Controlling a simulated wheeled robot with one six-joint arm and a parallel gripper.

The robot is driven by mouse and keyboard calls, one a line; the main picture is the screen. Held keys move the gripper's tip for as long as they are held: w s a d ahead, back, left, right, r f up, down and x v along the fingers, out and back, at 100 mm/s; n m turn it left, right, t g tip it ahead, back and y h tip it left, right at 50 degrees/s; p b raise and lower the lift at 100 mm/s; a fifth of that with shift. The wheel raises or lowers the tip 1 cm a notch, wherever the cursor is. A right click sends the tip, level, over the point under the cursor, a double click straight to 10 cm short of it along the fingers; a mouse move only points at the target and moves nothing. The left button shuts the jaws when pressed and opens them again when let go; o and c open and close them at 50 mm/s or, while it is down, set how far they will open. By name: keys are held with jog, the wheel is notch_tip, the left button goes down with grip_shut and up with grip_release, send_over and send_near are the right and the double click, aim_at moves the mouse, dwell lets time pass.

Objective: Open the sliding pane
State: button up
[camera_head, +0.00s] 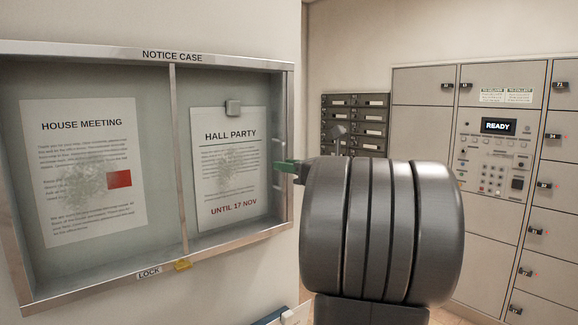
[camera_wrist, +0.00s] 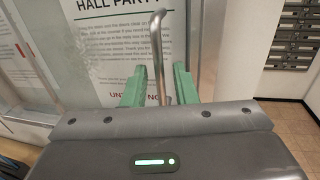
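The notice case (camera_head: 150,56) hangs on the wall at the left of the head view, with two glass panes parted by a vertical bar. The right pane (camera_head: 226,94) covers the HALL PARTY notice. A metal bar handle (camera_head: 277,148) stands near the right edge of this pane. In the wrist view the handle (camera_wrist: 158,50) rises between the green fingers of my gripper (camera_wrist: 158,82). The fingers are apart, one on each side of the handle; contact is not clear. In the head view my gripper (camera_head: 287,167) is at the handle, mostly hidden by my arm.
A yellow lock piece (camera_head: 183,265) sits on the lower frame beside the LOCK label. Grey mailboxes (camera_head: 355,105) and a locker wall with a READY panel (camera_head: 498,126) stand behind, at the right. Tiled floor (camera_wrist: 285,98) is clear at the right.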

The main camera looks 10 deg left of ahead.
grip_shut()
jog(key=shift+s+a+f+b, duration=0.2)
jog(key=shift+s+b, duration=0.1)
jog(key=shift+b, duration=0.1)
jog(key=b, duration=0.8)
send_near(180, 185)
jog(key=a, duration=0.2)
jog(key=a+r, duration=0.1)
jog(key=a, duration=0.2)
jog(key=shift+a+r, duration=0.3)
jog(key=shift+a, duration=0.05)
jog(key=shift+s, duration=0.1)
jog(key=shift+o, duration=1.1)
grip_release()
